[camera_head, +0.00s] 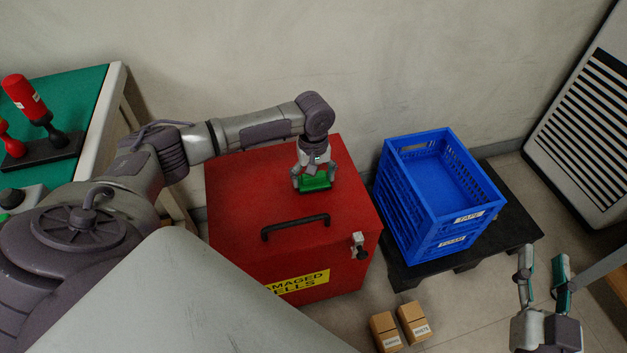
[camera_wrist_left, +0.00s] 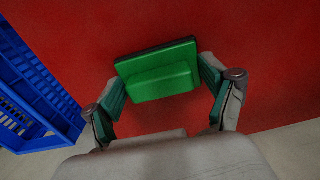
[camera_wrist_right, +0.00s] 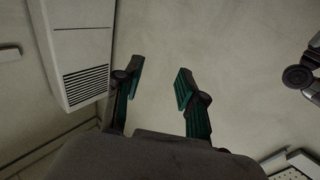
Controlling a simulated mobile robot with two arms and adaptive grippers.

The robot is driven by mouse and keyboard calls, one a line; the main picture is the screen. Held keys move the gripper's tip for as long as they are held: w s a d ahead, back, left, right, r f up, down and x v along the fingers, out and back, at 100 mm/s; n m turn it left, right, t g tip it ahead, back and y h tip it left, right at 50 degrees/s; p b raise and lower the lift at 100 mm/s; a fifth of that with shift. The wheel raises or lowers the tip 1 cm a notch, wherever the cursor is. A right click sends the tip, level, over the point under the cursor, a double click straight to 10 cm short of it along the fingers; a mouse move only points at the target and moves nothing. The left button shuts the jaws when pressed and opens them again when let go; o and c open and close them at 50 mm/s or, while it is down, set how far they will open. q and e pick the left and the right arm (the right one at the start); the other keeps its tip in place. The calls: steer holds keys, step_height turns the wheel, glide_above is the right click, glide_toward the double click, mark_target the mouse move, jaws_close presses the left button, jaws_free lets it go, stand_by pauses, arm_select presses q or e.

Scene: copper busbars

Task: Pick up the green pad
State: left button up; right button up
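The green pad (camera_head: 316,183) lies on top of the red box (camera_head: 235,190), near its back right corner. It is a green block with a raised middle and a dark underside, and it shows in the left wrist view (camera_wrist_left: 160,78). My left gripper (camera_head: 313,177) is right at the pad, pointing down. In the left wrist view my left gripper (camera_wrist_left: 163,92) has its fingers apart on either side of the pad, with a gap visible at the left finger. My right gripper (camera_head: 543,262) is open and empty at the lower right, far from the pad; its fingers (camera_wrist_right: 158,85) show apart.
The red box has a black handle (camera_head: 295,227) and a latch (camera_head: 358,245). A blue crate (camera_head: 440,190) stands on a black pallet (camera_head: 515,225) to the right. Two small cartons (camera_head: 398,325) sit on the floor. A green-topped table (camera_head: 75,95) is at left.

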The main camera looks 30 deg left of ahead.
mark_target(317, 189)
arm_select(q)
steer(key=shift+c, duration=1.4)
